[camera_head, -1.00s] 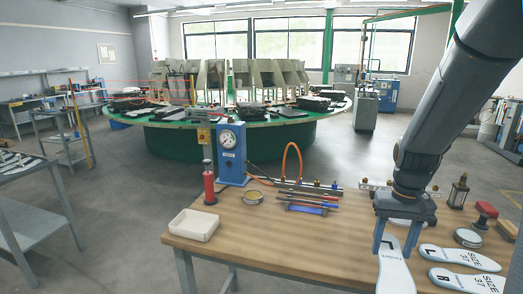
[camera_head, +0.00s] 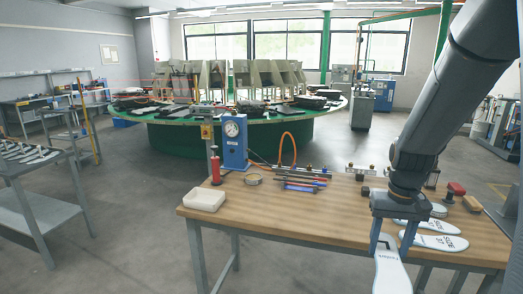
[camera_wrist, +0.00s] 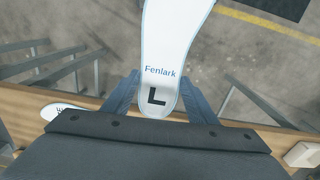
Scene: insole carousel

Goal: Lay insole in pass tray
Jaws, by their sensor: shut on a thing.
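My gripper (camera_head: 388,246) is shut on a white insole (camera_head: 391,274), near its heel end. The insole is marked "Fenlark" and L, and in the wrist view (camera_wrist: 163,60) it points away from my gripper, over the floor past the bench edge. My gripper hides part of the heel end.
A blue gauge stand (camera_head: 234,142), a red cylinder (camera_head: 215,168) and pens (camera_head: 300,186) stand or lie further back. The middle front is clear.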

